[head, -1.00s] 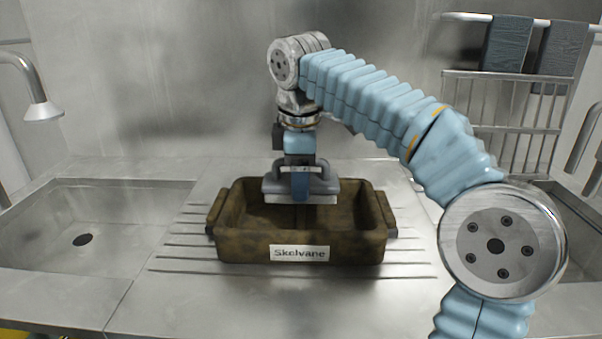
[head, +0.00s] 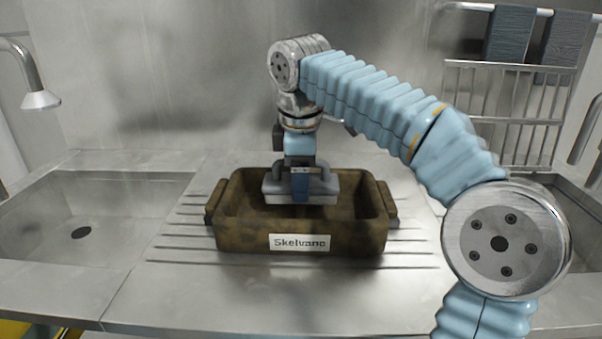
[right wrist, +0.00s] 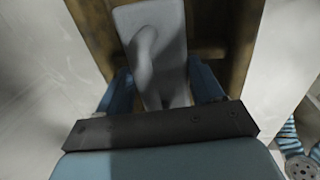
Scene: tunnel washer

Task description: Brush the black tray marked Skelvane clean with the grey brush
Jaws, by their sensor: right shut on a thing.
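The tray (head: 230,238) marked Skelvane (head: 299,242) stands on the ribbed drainboard. It looks mottled brown, not black, on its walls and its visible inside. My right gripper (head: 300,186) is over the tray, pointing down, shut on the handle of the grey brush (head: 325,194). In the right wrist view the brush (right wrist: 178,22) lies between the blue fingers (right wrist: 163,90), with brown tray wall (right wrist: 243,40) behind. My left gripper is out of view.
A steel sink (head: 130,205) with a drain lies at left, under a tap (head: 40,98). Another sink (head: 575,205) is partly hidden at right by my arm. Grey cloths (head: 512,38) hang on a rail above a wire rack (head: 500,100). The drainboard around the tray is clear.

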